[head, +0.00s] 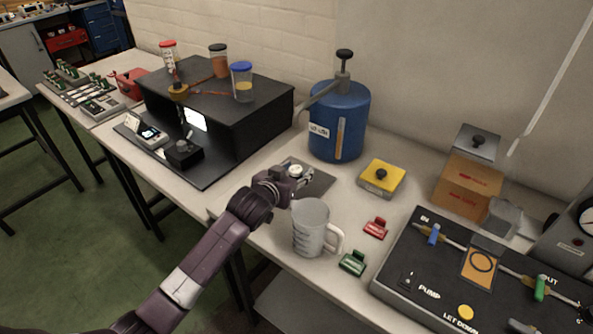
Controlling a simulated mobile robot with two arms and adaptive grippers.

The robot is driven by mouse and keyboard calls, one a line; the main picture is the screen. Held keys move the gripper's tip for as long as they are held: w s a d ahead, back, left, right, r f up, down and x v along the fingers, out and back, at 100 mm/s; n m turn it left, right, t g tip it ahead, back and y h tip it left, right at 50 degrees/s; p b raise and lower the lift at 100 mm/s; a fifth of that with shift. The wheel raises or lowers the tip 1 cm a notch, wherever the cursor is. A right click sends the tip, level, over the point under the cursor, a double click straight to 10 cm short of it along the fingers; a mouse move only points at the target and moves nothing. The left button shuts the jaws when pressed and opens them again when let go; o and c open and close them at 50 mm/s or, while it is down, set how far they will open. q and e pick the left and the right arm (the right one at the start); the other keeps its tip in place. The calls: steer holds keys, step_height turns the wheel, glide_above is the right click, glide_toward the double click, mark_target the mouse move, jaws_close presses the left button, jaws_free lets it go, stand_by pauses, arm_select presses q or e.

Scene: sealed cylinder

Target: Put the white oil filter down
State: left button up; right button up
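My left gripper (300,179) reaches in from the lower left over a dark grey square plate (321,184) on the bench. A small white round thing, which looks like the white oil filter (295,170), shows at its fingers, just above or on the plate. The gripper body hides part of it. I cannot tell whether the fingers are closed on it or whether it rests on the plate. My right gripper is not in view.
A clear measuring jug (309,231) stands close in front of the gripper. A blue tank (338,122) stands behind. A yellow block (382,178), red clip (376,228) and green clip (353,263) lie to the right. A black rig (251,117) stands left, a pump panel (410,245) right.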

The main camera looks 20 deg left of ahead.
arm_select(q)
steer(key=v, duration=1.2)
steer(key=shift+b, duration=0.3)
